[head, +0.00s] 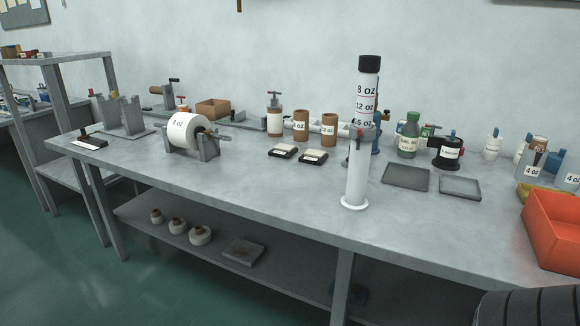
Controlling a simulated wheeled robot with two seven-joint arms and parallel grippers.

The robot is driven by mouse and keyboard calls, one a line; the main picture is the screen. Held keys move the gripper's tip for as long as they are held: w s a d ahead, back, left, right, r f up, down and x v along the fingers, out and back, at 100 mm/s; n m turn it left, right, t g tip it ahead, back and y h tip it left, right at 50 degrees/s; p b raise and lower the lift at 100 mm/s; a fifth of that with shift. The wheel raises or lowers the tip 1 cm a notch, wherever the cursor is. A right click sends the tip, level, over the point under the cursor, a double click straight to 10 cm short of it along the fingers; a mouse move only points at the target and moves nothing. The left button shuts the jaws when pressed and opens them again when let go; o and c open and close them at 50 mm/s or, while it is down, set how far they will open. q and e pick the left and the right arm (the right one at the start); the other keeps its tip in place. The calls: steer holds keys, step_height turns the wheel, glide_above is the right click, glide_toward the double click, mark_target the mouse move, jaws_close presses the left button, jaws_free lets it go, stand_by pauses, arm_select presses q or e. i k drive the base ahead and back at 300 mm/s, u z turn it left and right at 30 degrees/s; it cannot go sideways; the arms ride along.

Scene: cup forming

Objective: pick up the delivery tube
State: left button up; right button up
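A tall white tube (357,175) with a black cap, most likely the delivery tube, stands upright on the workbench (280,205) right of centre. It has a round flared base close to the bench's front edge. Its upper part carries the labels 8 oz, 12 oz and a partly covered lower one. A small dark fitting shows at its middle. Neither of my grippers is in view.
Behind the tube stand brown cups (301,126) and a green bottle (409,136). Dark flat trays (406,177) lie to its right, and an orange bin (555,232) stands at far right. A white roll (188,131) on a stand is left. The bench left of the tube's base is clear.

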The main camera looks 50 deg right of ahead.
mark_target(354, 201)
steer(key=u, duration=0.15)
steer(key=i, duration=2.25)
steer(key=z, duration=2.7)
